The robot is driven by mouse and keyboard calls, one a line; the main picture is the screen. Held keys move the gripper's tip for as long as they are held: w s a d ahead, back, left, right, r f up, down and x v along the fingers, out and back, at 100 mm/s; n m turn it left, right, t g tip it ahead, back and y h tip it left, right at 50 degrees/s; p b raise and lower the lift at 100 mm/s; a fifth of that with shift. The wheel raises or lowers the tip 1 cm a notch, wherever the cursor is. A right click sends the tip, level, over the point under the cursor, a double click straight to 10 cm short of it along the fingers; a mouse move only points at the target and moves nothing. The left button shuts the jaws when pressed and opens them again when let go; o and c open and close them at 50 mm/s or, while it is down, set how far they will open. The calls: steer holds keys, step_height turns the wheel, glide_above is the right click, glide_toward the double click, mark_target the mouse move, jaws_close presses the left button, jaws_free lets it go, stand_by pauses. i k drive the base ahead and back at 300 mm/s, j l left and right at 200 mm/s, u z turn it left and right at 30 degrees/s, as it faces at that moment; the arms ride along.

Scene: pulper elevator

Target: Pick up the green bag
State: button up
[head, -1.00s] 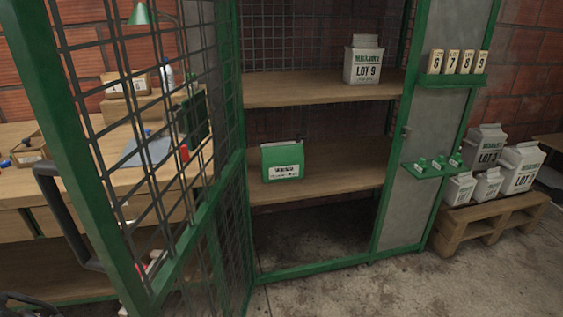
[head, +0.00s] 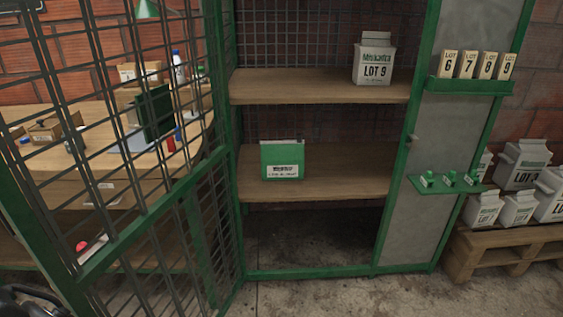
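The green bag (head: 282,158) is a small upright green pack with a white label low on its front. It stands near the left front of the middle shelf (head: 345,180) in the open cage cabinet. A black part, apparently of my gripper (head: 32,301), shows at the bottom left corner of the head view. It is cut off by the picture edge and its fingers do not show clearly. It is well apart from the bag, with the mesh door between them in the picture.
The green mesh door (head: 120,255) stands open at the left, before a workbench (head: 185,158). A white LOT 9 bag (head: 374,62) stands on the upper shelf (head: 320,95). White bags stand on a pallet (head: 505,240) at right. The floor before the cabinet is clear.

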mark_target(280, 160)
steer(key=l+u, duration=0.2)
steer(key=i+l+u, duration=0.1)
steer(key=u, duration=0.25)
steer(key=l+u, duration=0.35)
steer(key=i+l+u, duration=0.1)
steer(key=l+u, duration=0.5)
steer(key=l, duration=0.3)
steer(key=l+u, duration=0.3)
steer(key=l, duration=1.05)
steer(key=k+l+u, duration=0.1)
steer(key=l, duration=1.55)
steer(key=i+l, duration=0.1)
steer(key=l, duration=0.15)
steer(key=i+l, duration=0.1)
steer(key=l, duration=0.15)
steer(key=u, duration=0.05)
